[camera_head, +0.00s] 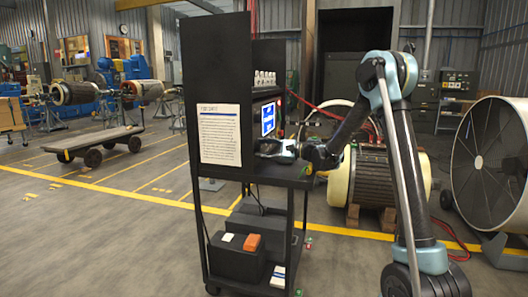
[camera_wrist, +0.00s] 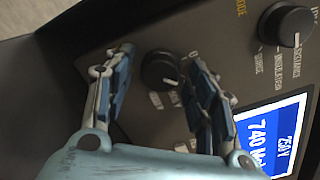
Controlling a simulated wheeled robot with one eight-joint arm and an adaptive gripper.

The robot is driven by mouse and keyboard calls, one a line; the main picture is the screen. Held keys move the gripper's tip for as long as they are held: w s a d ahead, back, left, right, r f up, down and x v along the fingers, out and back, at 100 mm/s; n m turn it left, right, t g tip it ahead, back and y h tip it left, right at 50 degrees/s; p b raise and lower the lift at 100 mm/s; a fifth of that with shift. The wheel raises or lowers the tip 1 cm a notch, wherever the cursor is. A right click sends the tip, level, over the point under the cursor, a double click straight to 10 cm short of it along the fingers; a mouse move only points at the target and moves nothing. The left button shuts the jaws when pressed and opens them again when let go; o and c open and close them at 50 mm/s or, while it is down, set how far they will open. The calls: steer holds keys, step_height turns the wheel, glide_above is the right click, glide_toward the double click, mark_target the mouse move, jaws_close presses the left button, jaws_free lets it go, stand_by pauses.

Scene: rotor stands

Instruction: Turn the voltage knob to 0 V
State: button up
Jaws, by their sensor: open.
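A small black round knob (camera_wrist: 160,69) sits on the dark instrument panel (camera_wrist: 215,60) in the wrist view. My gripper (camera_wrist: 157,62) is open, with one finger on each side of this knob. I cannot tell whether either finger touches it. The knob's own labels are too blurred to read, and its pointer position is unclear. A blue screen (camera_wrist: 272,135) at the lower right shows "250V" and "740 M", partly cut off. In the head view, my gripper (camera_head: 272,147) reaches from the right over the cart's shelf, below the blue screen (camera_head: 268,118).
A larger black knob (camera_wrist: 285,25) stands at the panel's upper right, with "RESISTANCE" among its labels. The black cart (camera_head: 260,177) has a tall side panel bearing a paper sheet (camera_head: 220,134). Open floor lies left of the cart.

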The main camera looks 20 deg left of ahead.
steer(key=c, duration=1.1)
steer(key=shift+o, duration=0.2)
steer(key=shift+n, duration=0.3)
steer(key=n, duration=0.4)
steer(key=shift+s, duration=0.1)
steer(key=shift+n, duration=2.1)
steer(key=o, duration=1.1)
steer(key=shift+c, duration=0.2)
